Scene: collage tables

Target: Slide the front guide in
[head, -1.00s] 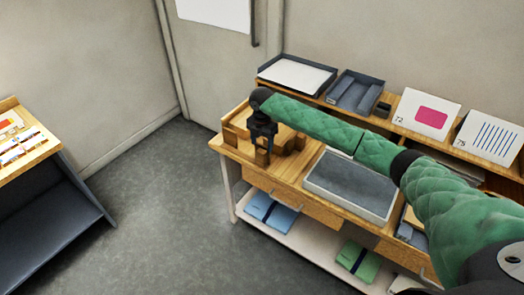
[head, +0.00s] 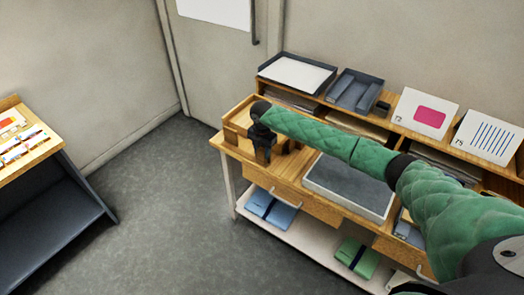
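A wooden fixture (head: 239,124) with raised blocks sits at the left end of the wooden worktable (head: 288,183) in the head view. My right gripper (head: 263,159) points down at the front part of this fixture, among its wooden pieces. The front guide cannot be told apart from the other wooden pieces, as my dark gripper and wrist cover part of them. The fingers are too small and dark to show whether they are open or shut, or touch wood. My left gripper is not in view.
A grey-topped tray (head: 350,184) lies right of the fixture, under my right arm. A back shelf holds a paper tray (head: 297,73), a dark divided tray (head: 354,91) and cards (head: 426,114). Blue folders (head: 271,208) lie below. Another table (head: 28,155) stands far left, with open floor between.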

